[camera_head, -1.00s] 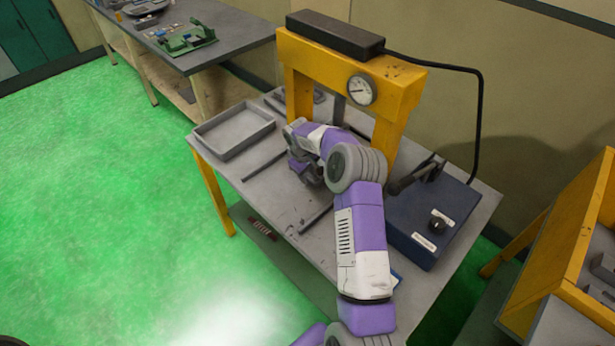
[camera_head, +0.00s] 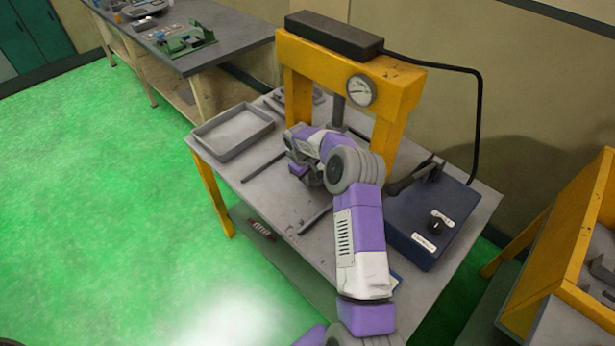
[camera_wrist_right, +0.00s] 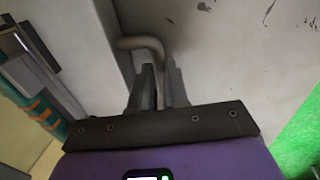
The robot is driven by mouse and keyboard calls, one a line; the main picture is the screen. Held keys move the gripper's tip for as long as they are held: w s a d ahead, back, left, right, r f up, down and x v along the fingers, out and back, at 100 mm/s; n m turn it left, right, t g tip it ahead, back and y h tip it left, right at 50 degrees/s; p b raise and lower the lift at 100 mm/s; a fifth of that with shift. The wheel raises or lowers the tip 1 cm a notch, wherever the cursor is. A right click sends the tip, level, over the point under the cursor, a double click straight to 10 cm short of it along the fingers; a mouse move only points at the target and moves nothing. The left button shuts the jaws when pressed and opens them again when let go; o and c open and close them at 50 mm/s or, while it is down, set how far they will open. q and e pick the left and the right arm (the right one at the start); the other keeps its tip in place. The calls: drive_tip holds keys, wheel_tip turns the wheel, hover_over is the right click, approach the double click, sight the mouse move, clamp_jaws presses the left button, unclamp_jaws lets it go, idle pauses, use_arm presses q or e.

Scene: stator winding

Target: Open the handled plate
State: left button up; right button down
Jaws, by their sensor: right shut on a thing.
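My right gripper (camera_head: 302,170) is over the grey-topped table in the head view, in front of the yellow press frame (camera_head: 400,88). In the right wrist view its two fingers (camera_wrist_right: 158,88) are shut on a bent grey handle (camera_wrist_right: 146,44). The handle curves beside a flat grey surface. I cannot tell how much of that is the handled plate, since my arm and gripper hide the spot in the head view. My left gripper is not in view.
A grey tray (camera_head: 203,152) sits at the table's left. Loose grey bars lie near the gripper. A blue control box (camera_head: 420,252) stands on the right. A round gauge (camera_head: 360,90) is on the press. A yellow rack (camera_head: 568,250) stands at far right. Green floor is open at left.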

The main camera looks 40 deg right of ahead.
drive_tip(key=a+b, duration=0.1)
drive_tip(key=a, duration=0.5)
drive_tip(key=s+a+b, duration=0.1)
drive_tip(key=a, duration=1.2)
drive_tip(key=shift+s+b, duration=0.3)
drive_tip(key=shift+b, duration=0.1)
drive_tip(key=c, duration=1.1)
unclamp_jaws()
drive_tip(key=shift+r, duration=0.1)
drive_tip(key=r, duration=0.2)
drive_tip(key=a+r+p, duration=0.1)
drive_tip(key=r, duration=0.4)
drive_tip(key=shift+s+a+r+p, duration=0.1)
drive_tip(key=shift+a+r+p, duration=0.05)
drive_tip(key=shift+p, duration=0.15)
